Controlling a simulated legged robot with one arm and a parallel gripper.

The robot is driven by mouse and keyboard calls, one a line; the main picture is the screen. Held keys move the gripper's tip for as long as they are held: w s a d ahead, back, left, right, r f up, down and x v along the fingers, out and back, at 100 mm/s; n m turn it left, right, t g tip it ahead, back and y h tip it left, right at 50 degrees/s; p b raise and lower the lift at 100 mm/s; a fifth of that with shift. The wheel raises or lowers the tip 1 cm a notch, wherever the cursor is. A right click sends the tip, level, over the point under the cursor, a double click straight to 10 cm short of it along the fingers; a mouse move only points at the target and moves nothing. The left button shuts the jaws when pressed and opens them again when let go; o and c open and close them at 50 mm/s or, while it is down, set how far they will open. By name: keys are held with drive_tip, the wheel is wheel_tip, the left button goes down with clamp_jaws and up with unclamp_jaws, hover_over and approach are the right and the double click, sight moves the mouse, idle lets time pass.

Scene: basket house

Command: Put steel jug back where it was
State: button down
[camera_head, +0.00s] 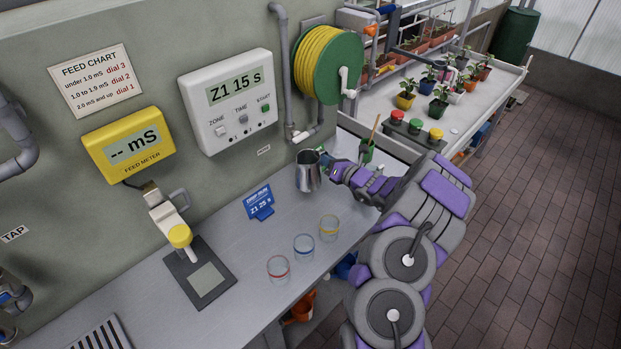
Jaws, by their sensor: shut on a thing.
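The steel jug (308,172) is a shiny metal vessel near the back of the grey bench, upright, below the green hose reel. My gripper (327,165) is at the jug's right side and shut on it. The fingertips are small and partly hidden by the jug. I cannot tell whether the jug's base touches the bench or is slightly above it.
Three glasses with red (278,268), blue (303,246) and yellow (328,228) bands stand along the front edge. A blue sign (259,203) stands left of the jug. A dark pad (200,272) lies under the yellow-topped probe. Bench between is clear. Potted plants stand beyond.

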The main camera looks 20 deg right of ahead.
sight(308, 152)
drive_tip(key=w+a, duration=0.3)
drive_tip(key=w, duration=0.1)
drive_tip(key=f, duration=0.2)
drive_tip(key=f+b, duration=0.1)
drive_tip(key=f, duration=0.2)
drive_tip(key=d+f+b, duration=0.1)
drive_tip(key=f, duration=0.1)
drive_tip(key=shift+w+f, duration=0.15)
drive_tip(key=shift+a+f, duration=0.45)
drive_tip(key=shift+f, duration=0.1)
wheel_tip(308, 152, down, 2)
drive_tip(key=shift+f+b, duration=0.2)
drive_tip(key=shift+b, duration=0.15)
drive_tip(key=shift+w+d+f, duration=0.15)
drive_tip(key=shift+f, duration=0.15)
drive_tip(key=shift+d, duration=0.1)
drive_tip(key=c, duration=1.2)
unclamp_jaws()
drive_tip(key=shift+a+r, duration=0.1)
drive_tip(key=shift+a, duration=0.15)
drive_tip(key=shift+c, duration=0.2)
